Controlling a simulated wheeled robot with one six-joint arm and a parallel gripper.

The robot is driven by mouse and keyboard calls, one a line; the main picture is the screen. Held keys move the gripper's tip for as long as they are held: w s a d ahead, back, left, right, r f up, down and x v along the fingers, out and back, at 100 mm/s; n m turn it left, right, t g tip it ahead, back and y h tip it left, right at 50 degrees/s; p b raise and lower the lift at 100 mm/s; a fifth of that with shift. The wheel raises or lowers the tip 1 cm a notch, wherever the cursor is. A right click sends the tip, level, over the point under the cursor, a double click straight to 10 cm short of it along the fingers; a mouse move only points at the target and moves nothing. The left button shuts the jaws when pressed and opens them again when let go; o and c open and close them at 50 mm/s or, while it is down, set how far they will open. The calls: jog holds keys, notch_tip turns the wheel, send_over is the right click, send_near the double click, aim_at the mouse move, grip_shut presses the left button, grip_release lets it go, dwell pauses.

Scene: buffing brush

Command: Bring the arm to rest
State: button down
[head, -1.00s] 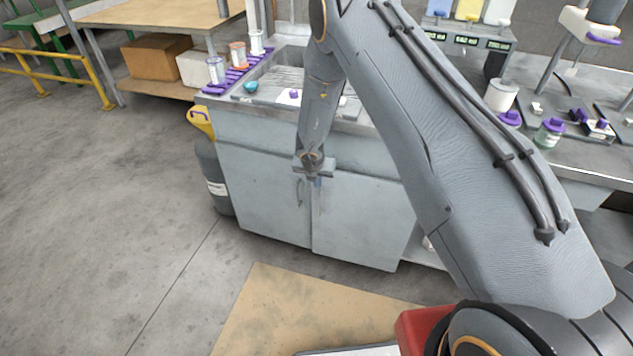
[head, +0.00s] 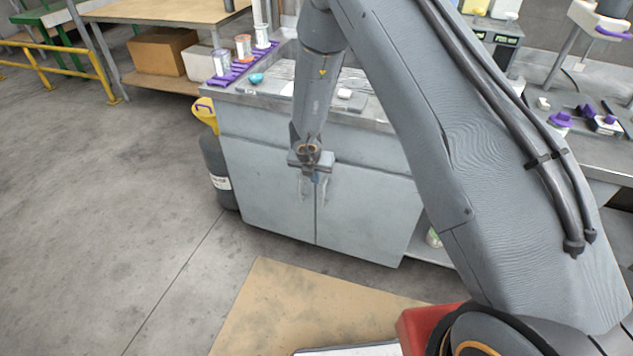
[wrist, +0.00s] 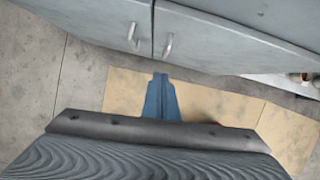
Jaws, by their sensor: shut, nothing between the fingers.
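My gripper (head: 314,190) hangs below my forearm in the head view, pointing down in front of the grey cabinet doors (head: 264,185). In the wrist view my gripper's blue fingers (wrist: 161,98) are together with nothing between them. Below them is the tan mat (wrist: 205,100) on the floor. The cabinet doors, with two bar handles, show at the top of the wrist view. My upper arm crosses the right of the head view and hides part of the counter.
A counter with a sink area (head: 290,80) stands above the cabinet. A dark canister with a yellow top (head: 214,170) stands at its left side. A wooden table (head: 170,12) and yellow rail (head: 45,75) are farther left. The left floor is clear.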

jog(key=s+d+r+n+y, duration=0.15)
jog(key=s+r+n, duration=0.25)
jog(key=r+n, duration=0.6)
jog(key=s+d+r+n+y, duration=0.15)
jog(key=s+r+n, duration=0.25)
jog(key=r+n, duration=0.5)
jog(key=s+d+r+n+g, duration=0.1)
jog(key=s+d+r+n, duration=0.1)
jog(key=s+n, duration=0.5)
jog(key=s+d+r+n+g+h, duration=0.1)
jog(key=s+d+r+n, duration=0.1)
jog(key=s+d+n, duration=0.3)
jog(key=s+d+r+n+g, duration=0.1)
jog(key=s+d+n, duration=0.3)
jog(key=s+n, duration=0.4)
jog(key=shift+s+r+n+h, duration=0.3)
jog(key=shift+s+r, duration=0.1)
jog(key=shift+s, duration=0.45)
jog(key=shift+a, duration=0.1)
